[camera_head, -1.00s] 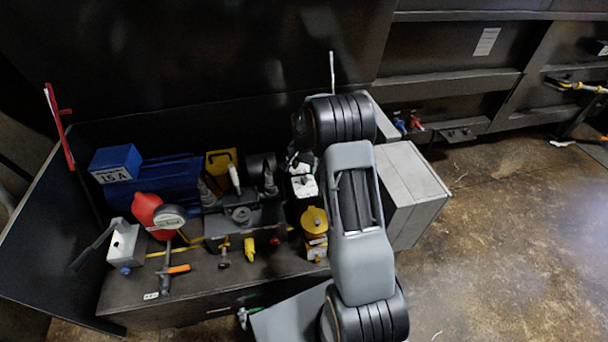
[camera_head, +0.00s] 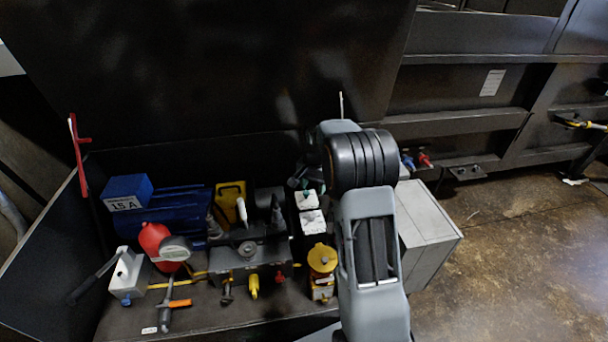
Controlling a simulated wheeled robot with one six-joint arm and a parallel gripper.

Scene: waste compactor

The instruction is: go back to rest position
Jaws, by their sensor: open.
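My arm reaches up over the right end of the equipment bench. My gripper (camera_head: 303,177) shows only in part, as a small dark shape left of the black ribbed joint of my arm. It is just above and beside the white switch boxes (camera_head: 312,222). No object shows between its fingers, though the fingertips are small and dim. A yellow-capped unit (camera_head: 322,270) stands below it on the bench.
The bench (camera_head: 200,322) holds a blue motor (camera_head: 178,222), a red vessel with a gauge (camera_head: 160,243), a grey lever box (camera_head: 129,274) and a dark valve block (camera_head: 250,255). A grey cabinet (camera_head: 425,225) stands to the right. Open floor (camera_head: 510,260) lies farther right.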

